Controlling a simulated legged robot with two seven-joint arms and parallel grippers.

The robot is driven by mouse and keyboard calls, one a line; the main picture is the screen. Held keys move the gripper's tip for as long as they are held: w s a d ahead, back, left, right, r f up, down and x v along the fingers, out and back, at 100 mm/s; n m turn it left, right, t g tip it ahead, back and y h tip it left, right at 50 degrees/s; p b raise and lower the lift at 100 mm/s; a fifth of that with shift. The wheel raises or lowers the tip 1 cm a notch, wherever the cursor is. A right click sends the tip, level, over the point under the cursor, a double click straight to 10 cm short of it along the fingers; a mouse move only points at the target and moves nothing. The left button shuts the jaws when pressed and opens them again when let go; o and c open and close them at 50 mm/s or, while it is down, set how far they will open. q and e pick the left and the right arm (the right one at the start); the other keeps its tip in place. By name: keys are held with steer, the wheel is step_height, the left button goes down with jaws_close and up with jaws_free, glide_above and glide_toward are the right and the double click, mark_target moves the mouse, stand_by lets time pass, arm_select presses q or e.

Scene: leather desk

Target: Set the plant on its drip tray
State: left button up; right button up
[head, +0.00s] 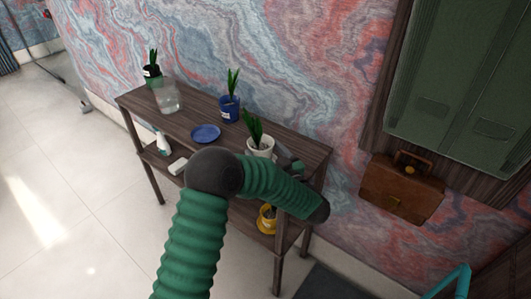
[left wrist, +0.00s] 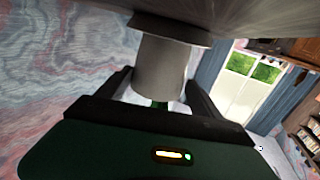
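A plant in a white pot (head: 260,146) stands upright near the right end of the wooden table. A round, flat blue tray (head: 205,133) lies empty on the tabletop, left of it. My left gripper (head: 288,160) is at the white pot's right side, mostly hidden by my green arm. In the left wrist view, which looks upside down, its two dark fingers (left wrist: 160,80) lie on either side of the pot (left wrist: 162,62). The pot's wider white foot seems to meet the table surface. Whether the fingers press on the pot is unclear. My right gripper is out of view.
A blue pot with a plant (head: 229,110) stands behind the blue tray. A yellow pot (head: 267,219), a white bottle (head: 162,143) and other items sit on the lower shelf.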

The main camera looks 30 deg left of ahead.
arm_select(q)
steer(key=shift+o, duration=1.1)
steer(key=shift+d+r, duration=0.15)
steer(key=shift+d, duration=0.3)
steer(key=p+v, duration=0.1)
steer(key=v, duration=1)
steer(key=shift+s+d, duration=0.25)
steer(key=shift+d, duration=0.05)
steer(key=shift+w, duration=0.1)
steer(key=w+d+m+t+h, duration=0.5)
steer(key=w+t+h, duration=0.1)
steer(key=w+h, duration=0.15)
steer(key=s+d+f+m+g+h, duration=0.2)
steer(key=s+d+f+m+h, duration=0.3)
steer(key=h, duration=0.3)
steer(key=s+a+f+m+g, duration=0.1)
steer(key=s+f+g, duration=0.1)
steer(key=s, duration=0.5)
steer(key=s+a+f+g, duration=0.2)
steer(key=s+f+g, duration=0.1)
steer(key=s, duration=0.4)
steer(key=s+a+f+m+g, duration=0.1)
steer(key=s+f+g, duration=0.1)
steer(key=s+g, duration=0.2)
steer(key=shift+s+a+f+m+g+h, duration=0.1)
steer(key=shift+s+f+m+g+h, duration=0.1)
steer(key=shift+s, duration=0.7)
steer(key=shift+s+a+f+m+g+h, duration=0.1)
steer(key=shift+s+f, duration=0.1)
steer(key=shift+s, duration=0.7)
